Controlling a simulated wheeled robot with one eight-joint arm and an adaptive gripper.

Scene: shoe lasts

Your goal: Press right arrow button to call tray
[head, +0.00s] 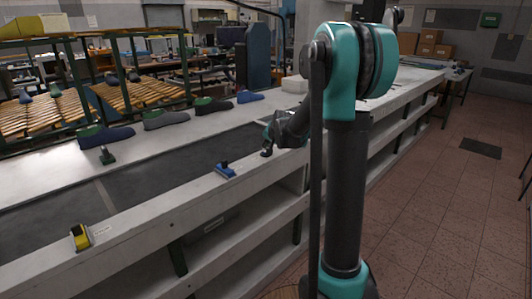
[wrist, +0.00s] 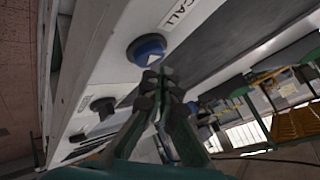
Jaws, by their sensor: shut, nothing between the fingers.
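In the wrist view, a round blue button (wrist: 147,48) with a white arrow mark sits on a pale panel beside a "CALL" label (wrist: 182,12). The way the arrow points is hard to tell. My gripper (wrist: 155,78) is shut and empty, its fingertips overlapping the button's lower edge in the picture; I cannot tell whether they touch it. In the head view my gripper (head: 267,151) is over the bench's front ledge, right of a small blue device (head: 225,170). I cannot tell whether that device carries the same button.
A dark knob-like part (wrist: 103,106) is on the same panel. A yellow-and-black box (head: 81,237) sits on the ledge at left. Shoe lasts (head: 167,119) line the far side of the dark belt (head: 150,172). Tiled floor (head: 455,200) at right is open.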

